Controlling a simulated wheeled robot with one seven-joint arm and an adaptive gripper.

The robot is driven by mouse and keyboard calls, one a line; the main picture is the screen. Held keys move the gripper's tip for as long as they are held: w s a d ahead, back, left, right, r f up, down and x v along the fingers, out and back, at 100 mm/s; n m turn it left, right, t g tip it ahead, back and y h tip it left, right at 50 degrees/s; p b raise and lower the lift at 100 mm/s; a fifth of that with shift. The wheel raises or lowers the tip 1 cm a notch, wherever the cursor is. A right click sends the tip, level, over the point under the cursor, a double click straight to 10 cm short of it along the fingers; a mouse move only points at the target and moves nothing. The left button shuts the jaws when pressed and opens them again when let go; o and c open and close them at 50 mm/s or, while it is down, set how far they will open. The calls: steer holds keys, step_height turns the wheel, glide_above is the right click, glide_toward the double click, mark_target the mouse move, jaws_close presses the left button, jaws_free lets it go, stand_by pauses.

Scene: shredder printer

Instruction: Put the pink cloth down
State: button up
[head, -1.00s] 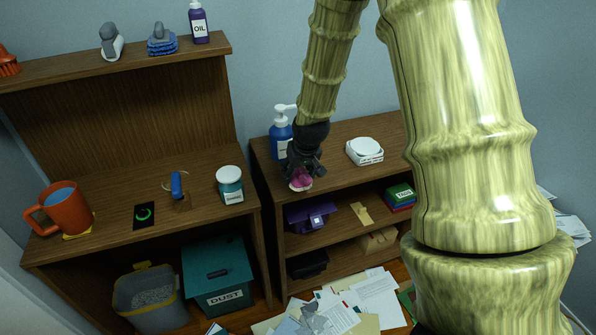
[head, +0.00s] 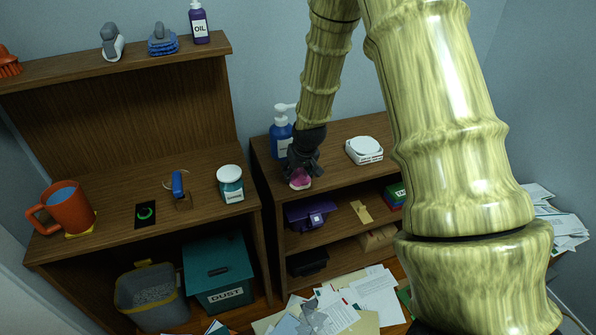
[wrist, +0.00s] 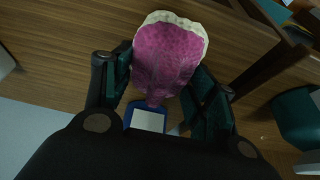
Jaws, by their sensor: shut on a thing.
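The pink cloth (head: 300,179) is a small pink piece with a pale edge at the tip of my gripper (head: 302,170), at the front left of the right-hand cabinet's top (head: 335,172). In the wrist view the cloth (wrist: 168,55) shows large between the two dark fingers of my gripper (wrist: 162,98), which is shut on it. The wood surface lies beyond the cloth. I cannot tell whether the cloth touches it.
A blue pump bottle (head: 281,137) stands just behind my gripper. A white round-topped box (head: 364,150) sits to its right. A teal-labelled jar (head: 230,184) stands on the left desk. Papers (head: 375,295) litter the floor. The cabinet top between gripper and white box is clear.

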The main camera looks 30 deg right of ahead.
steer(key=shift+f, duration=0.2)
steer(key=o, duration=1.1)
steer(key=shift+r, duration=0.1)
